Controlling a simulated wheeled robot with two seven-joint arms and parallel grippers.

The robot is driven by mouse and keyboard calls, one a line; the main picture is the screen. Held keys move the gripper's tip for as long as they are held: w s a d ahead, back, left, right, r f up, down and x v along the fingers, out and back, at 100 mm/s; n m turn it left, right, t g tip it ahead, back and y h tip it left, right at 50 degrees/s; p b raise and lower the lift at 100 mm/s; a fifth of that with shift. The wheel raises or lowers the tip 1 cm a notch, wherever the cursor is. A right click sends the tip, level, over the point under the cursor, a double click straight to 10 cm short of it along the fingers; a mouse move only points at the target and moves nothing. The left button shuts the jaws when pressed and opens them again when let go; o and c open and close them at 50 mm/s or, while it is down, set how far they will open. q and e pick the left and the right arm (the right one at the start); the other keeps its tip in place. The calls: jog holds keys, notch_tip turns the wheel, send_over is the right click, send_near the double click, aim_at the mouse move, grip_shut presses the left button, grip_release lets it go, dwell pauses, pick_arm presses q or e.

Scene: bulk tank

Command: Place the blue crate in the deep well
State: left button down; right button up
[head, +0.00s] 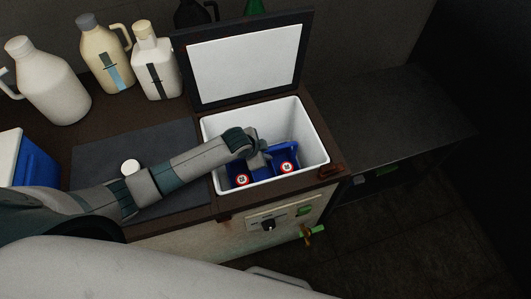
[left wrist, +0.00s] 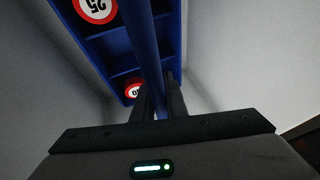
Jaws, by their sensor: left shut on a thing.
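The blue crate (head: 264,173) is inside the white-walled deep well (head: 320,148) of the tank. In the left wrist view the crate (left wrist: 115,50) has dividers and a central blue bar. My left gripper (head: 257,157) reaches down into the well. Its two fingers (left wrist: 158,100) are shut on the central bar, one on each side. Pale well walls show on both sides of the crate. The crate's underside is hidden, so I cannot tell whether it touches the floor. My right gripper is not in view.
The well's lid (head: 245,62) stands open behind it. Jugs (head: 157,68) stand at the back left. A blue-and-white box (head: 38,165) is far left. The dark counter (head: 385,110) at right is clear.

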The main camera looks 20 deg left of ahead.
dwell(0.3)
pick_arm(q)
jog(key=c, duration=1.8)
grip_release()
jog(key=shift+o, duration=0.2)
jog(key=shift+r, duration=0.1)
jog(key=v, duration=1.2)
